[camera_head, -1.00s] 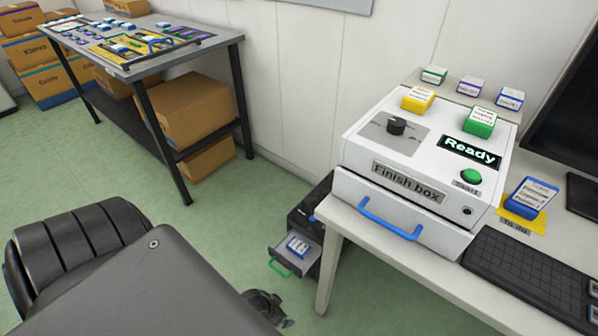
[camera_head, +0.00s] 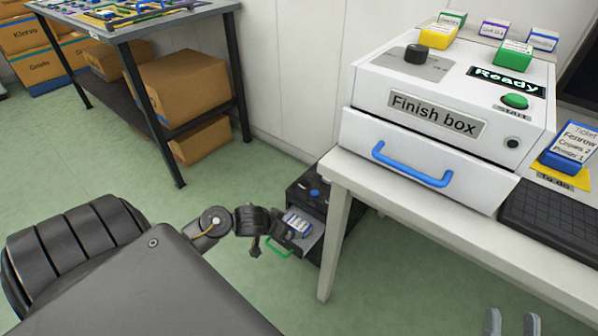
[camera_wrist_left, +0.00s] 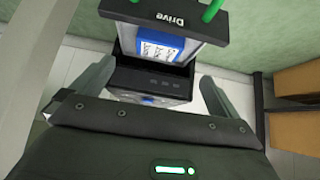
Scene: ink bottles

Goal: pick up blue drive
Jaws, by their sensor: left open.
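The blue drive (camera_head: 297,224), with a white label, lies in the pulled-out drawer (camera_head: 314,236) of a small black cabinet on the floor. In the left wrist view the drive (camera_wrist_left: 160,45) shows ahead, in the drawer marked "Drive" (camera_wrist_left: 185,22). My left gripper (camera_head: 272,238) is just left of the drawer in the head view. In the wrist view its two fingers (camera_wrist_left: 156,74) are spread wide with nothing between them, and the drive is apart from them. My right gripper (camera_head: 511,324) shows at the bottom right, its two fingers apart and empty.
The white desk (camera_head: 345,180) stands right of the drawer, its leg close by. The finish box (camera_head: 430,125) with a blue handle sits on it. The drawer's green handle (camera_head: 278,249) sticks out to the front. Green floor (camera_head: 230,285) is free in front of the drawer.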

